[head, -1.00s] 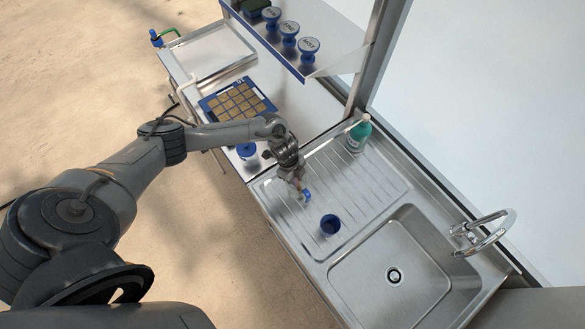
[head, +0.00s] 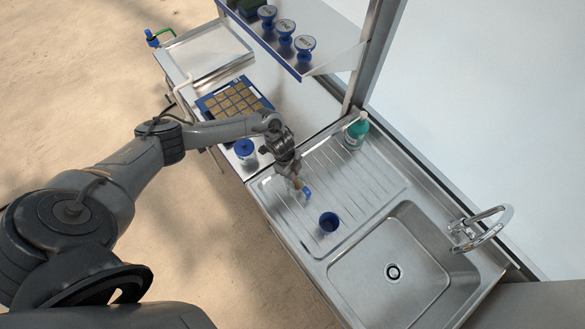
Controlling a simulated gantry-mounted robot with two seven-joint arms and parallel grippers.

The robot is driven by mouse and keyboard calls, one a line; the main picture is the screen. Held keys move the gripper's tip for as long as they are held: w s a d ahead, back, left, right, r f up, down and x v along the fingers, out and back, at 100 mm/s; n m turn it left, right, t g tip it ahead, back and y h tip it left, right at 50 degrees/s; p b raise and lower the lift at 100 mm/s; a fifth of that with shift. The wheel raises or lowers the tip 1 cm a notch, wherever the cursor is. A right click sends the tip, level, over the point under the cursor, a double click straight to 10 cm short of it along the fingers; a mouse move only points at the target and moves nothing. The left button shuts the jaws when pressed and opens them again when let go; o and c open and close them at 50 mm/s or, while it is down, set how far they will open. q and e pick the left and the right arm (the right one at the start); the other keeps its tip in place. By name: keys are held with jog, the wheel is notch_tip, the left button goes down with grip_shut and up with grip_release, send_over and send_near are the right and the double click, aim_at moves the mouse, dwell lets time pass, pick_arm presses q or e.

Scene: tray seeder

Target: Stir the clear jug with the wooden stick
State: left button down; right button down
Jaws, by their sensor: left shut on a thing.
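My left gripper (head: 293,174) is over the left part of the sink's ribbed drainboard, shut on the wooden stick (head: 297,183), of which only a short tan piece shows. The stick points down at the clear jug, whose see-through body is hard to make out; its blue part (head: 307,192) shows just right of the fingers. The jug stands on the drainboard. I cannot tell how deep the stick's lower end is in the jug. My right gripper is not in view.
A blue open cup (head: 329,222) stands close to the jug's right, near the sink basin (head: 370,285). A green bottle (head: 357,131) stands at the back. A blue-lidded container (head: 245,149) and a seed tray (head: 207,105) are left. A shelf (head: 314,72) holds several blue-and-white items.

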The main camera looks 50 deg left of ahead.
pick_arm(q)
jog(key=shift+s+a+r+p, duration=0.1)
jog(key=shift+a+r+p, duration=0.05)
jog(key=shift+r+p, duration=0.8)
jog(key=shift+s+a+r+p, duration=0.1)
jog(key=shift+a+r+p, duration=0.1)
jog(key=shift+r+p, duration=0.75)
jog(key=shift+a+r+p, duration=0.15)
jog(key=shift+r+p, duration=0.7)
jog(key=shift+r, duration=0.15)
jog(key=shift+a+r, duration=0.2)
jog(key=shift+r, duration=0.55)
jog(key=r, duration=0.4)
jog(key=shift+s+a, duration=0.25)
jog(key=shift+a, duration=0.1)
jog(key=shift+r, duration=2.45)
